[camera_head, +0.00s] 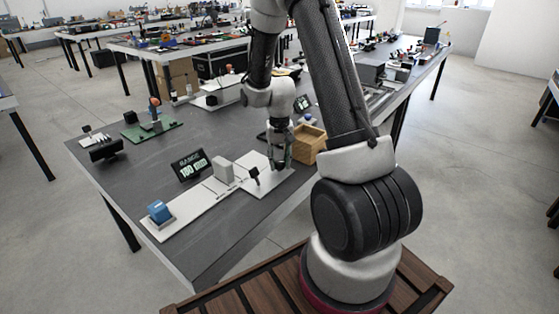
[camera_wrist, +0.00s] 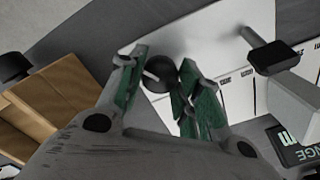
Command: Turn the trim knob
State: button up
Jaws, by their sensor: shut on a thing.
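The trim knob (camera_wrist: 157,75) is a round black knob with a pale pointer bar, standing on a white panel (camera_wrist: 205,42) in the wrist view. My gripper (camera_wrist: 164,68) is shut on it, with one green-padded finger on the left side and one on the right. In the head view my gripper (camera_head: 279,163) points down at the right part of the white panel (camera_head: 270,184), and the knob is hidden behind the fingers.
A black-tipped lever (camera_head: 254,175) and a grey block (camera_head: 223,168) stand left of my gripper. A dark display (camera_head: 190,165) is behind them, and a blue block (camera_head: 159,211) is at the panel's left end. An open wooden box (camera_head: 308,146) stands close on the right.

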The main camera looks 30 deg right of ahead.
aim_at(280, 162)
jog(key=n, duration=0.5)
jog(key=shift+n, duration=0.3)
jog(key=n, duration=0.5)
jog(key=shift+n, duration=0.4)
jog(key=o, duration=1)
jog(key=shift+o, duration=0.2)
notch_tip(280, 162, up, 12)
